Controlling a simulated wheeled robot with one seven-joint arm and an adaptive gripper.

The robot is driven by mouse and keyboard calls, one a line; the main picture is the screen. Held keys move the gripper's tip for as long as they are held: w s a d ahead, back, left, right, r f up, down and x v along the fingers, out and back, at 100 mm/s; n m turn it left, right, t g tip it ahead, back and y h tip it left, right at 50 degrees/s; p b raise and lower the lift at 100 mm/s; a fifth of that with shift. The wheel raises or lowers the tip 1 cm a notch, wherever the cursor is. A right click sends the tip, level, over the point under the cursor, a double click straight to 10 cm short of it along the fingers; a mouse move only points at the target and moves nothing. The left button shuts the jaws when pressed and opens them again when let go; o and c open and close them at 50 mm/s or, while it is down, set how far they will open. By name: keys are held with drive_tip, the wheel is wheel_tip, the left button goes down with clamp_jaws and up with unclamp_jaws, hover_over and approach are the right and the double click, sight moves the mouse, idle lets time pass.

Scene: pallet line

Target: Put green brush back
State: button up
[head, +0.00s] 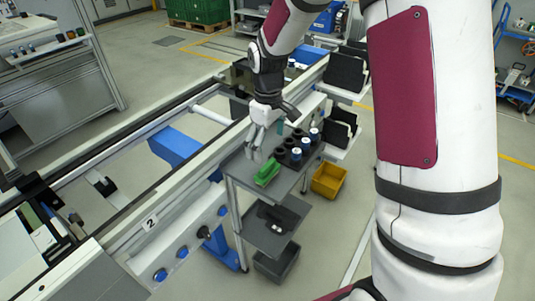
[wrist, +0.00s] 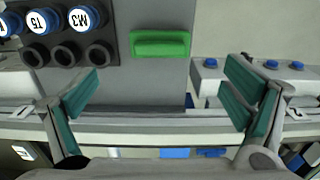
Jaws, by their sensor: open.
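The green brush (head: 267,172) lies on the grey top shelf of a small cart (head: 241,172), near its front left part. My gripper (head: 262,150) is above the shelf, just behind the brush in the head view. In the wrist view its teal-padded fingers (wrist: 160,105) are spread wide and nothing is between them. The brush is beyond the fingertips, apart from them.
A dark holder (head: 297,155) with blue-capped containers and empty round sockets stands beside the brush. In the wrist view the caps read T5 (wrist: 43,22) and M3 (wrist: 85,18). A conveyor frame (head: 160,205) runs alongside the cart. A yellow bin (head: 329,180) stands to the right.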

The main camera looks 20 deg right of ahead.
drive_tip(key=shift+r, duration=0.35)
drive_tip(key=s+r+m+t, duration=0.2)
drive_tip(key=s+r+m, duration=0.1)
drive_tip(key=s+r, duration=0.9)
drive_tip(key=s+r+m+t, duration=0.1)
drive_tip(key=s+r+m, duration=0.1)
drive_tip(key=s, duration=0.5)
drive_tip(key=s+r+m+t, duration=0.2)
drive_tip(key=s+r, duration=0.3)
drive_tip(key=s, duration=0.2)
drive_tip(key=shift+r, duration=0.15)
drive_tip(key=shift+s+d, duration=0.1)
